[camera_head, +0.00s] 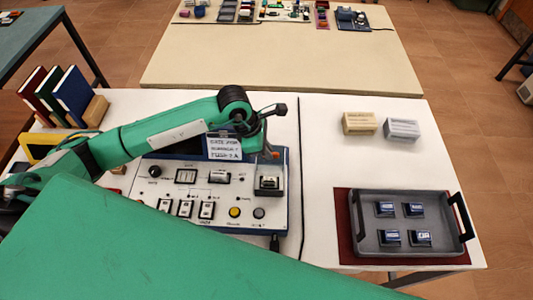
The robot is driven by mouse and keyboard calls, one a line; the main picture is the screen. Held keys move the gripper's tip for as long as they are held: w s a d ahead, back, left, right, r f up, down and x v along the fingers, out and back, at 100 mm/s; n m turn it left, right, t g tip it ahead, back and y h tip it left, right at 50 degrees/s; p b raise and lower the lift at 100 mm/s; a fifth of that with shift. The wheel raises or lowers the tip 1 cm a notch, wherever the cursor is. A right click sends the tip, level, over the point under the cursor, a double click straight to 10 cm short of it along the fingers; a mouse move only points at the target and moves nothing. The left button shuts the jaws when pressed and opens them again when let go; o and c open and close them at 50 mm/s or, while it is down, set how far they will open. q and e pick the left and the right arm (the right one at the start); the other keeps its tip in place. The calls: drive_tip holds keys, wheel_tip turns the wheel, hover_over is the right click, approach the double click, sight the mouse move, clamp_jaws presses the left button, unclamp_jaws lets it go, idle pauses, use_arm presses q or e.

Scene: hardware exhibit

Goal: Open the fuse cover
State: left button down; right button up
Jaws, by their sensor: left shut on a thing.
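The control panel (165,200) lies on the white table, with switches, knobs and buttons on its pale face. A small fuse holder (268,186) with a dark frame sits at its right end. My left gripper (269,153) points down just above and behind the fuse holder, at the panel's upper right edge. It is shut on a small part there, which looks like the fuse cover; the fingers largely hide it. A card with handwriting (222,147) stands at the panel's back, beside the gripper. My right gripper is not in view.
A grey tray (357,225) with several small blue-topped fuses lies on a dark red mat at right. A cream box (359,123) and a grey box (401,129) stand behind it. Books (73,95) stand at back left.

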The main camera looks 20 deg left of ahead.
use_arm(q)
drive_tip(key=c, duration=1.5)
unclamp_jaws()
drive_tip(key=b+v, duration=0.3)
drive_tip(key=v, duration=1)
drive_tip(key=shift+s+a+r, duration=0.1)
drive_tip(key=shift+a+r, duration=0.1)
drive_tip(key=shift+r, duration=0.1)
drive_tip(key=shift+r, duration=0.1)
